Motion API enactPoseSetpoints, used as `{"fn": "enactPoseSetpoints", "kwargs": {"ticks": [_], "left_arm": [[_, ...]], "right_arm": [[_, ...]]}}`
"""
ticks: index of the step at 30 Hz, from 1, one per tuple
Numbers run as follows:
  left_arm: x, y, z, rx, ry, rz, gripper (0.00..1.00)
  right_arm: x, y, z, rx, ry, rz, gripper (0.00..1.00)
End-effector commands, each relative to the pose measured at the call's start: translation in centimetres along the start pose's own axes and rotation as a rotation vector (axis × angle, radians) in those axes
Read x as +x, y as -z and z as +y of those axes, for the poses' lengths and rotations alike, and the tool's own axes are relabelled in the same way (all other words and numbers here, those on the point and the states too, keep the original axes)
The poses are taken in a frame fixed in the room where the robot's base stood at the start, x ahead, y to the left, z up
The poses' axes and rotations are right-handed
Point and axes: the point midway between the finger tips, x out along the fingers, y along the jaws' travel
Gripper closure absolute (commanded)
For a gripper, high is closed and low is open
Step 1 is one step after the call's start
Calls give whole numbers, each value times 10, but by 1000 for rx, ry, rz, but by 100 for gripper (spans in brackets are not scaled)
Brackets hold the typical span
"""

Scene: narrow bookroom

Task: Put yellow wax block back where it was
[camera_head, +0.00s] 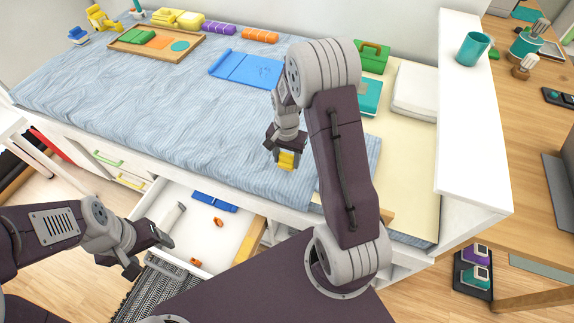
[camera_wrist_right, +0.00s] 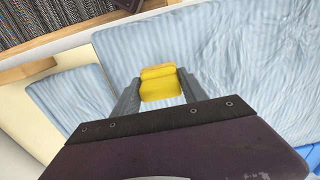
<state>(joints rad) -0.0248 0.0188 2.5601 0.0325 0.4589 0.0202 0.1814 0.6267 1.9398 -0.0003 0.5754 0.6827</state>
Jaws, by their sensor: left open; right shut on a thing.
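The yellow wax block (camera_head: 286,160) is held between the fingers of my right gripper (camera_head: 285,158), above the blue striped bed cover (camera_head: 150,100) near the bed's front edge. In the right wrist view, the block (camera_wrist_right: 160,84) sits between the two grey fingers (camera_wrist_right: 158,98), with bed cover behind it. Whether it touches the cover cannot be told. My left gripper (camera_head: 148,256) is open and empty, at the left side of the open white drawer (camera_head: 230,228).
The drawer holds a blue item (camera_head: 214,201), small orange pieces (camera_head: 218,222) and a white roll (camera_head: 174,217). On the bed are a wooden tray (camera_head: 157,40), a yellow stack (camera_head: 178,18), purple (camera_head: 218,27) and orange (camera_head: 260,35) rolls, and a blue mat (camera_head: 245,68). Mid-bed is clear.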

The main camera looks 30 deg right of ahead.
Motion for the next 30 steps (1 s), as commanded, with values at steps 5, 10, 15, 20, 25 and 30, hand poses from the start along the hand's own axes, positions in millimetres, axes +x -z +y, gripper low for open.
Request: {"fn": "enactPoseSetpoints", "kwargs": {"ticks": [5,10,15,20,25,30], "left_arm": [[6,-1,0,0,0,0,28],[6,0,0,0,0,0,28],[7,-1,0,0,0,0,28],[7,-1,0,0,0,0,28],[7,-1,0,0,0,0,28],[4,0,0,0,0,0,28]], "right_arm": [[32,-1,1,0,-3,-4,94],[37,0,1,0,0,0,94],[40,0,1,0,0,0,94],[40,0,1,0,0,-1,28],[40,0,1,0,0,0,28],[34,0,0,0,1,1,28]]}}
